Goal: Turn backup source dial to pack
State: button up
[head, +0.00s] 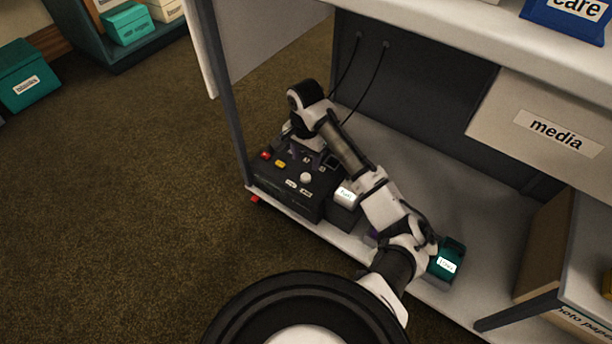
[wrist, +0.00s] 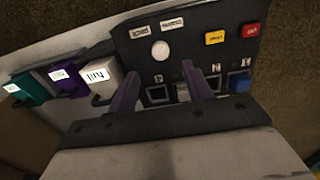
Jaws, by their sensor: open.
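A dark control box (head: 285,200) stands on the low shelf. On its top is a white round knob (head: 306,178) with two small white labels beside it, too small to read surely. In the wrist view the knob (wrist: 160,50) lies just beyond my open gripper (wrist: 160,72), whose two purple fingers point at the panel. The fingers are apart and nothing is gripped. Whether they touch the panel I cannot tell. A pale block (wrist: 182,92) at a square socket shows between the fingers. In the head view my arm hides much of the gripper.
The panel has a yellow button (wrist: 215,38), a red button (wrist: 251,31) and a blue block (wrist: 239,82). White (head: 346,195) and green (head: 447,262) labelled holders stand along the shelf edge, with a purple one (wrist: 68,78) between. A worktop and media drawer (head: 545,125) overhang.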

aim_at(305, 177)
notch_tip(305, 177, down, 8)
jog(key=shift+r+b, duration=0.15)
jog(key=shift+b, duration=1.05)
jog(key=shift+c, duration=0.4)
jog(key=c, duration=0.9)
jog(key=shift+r, duration=0.1)
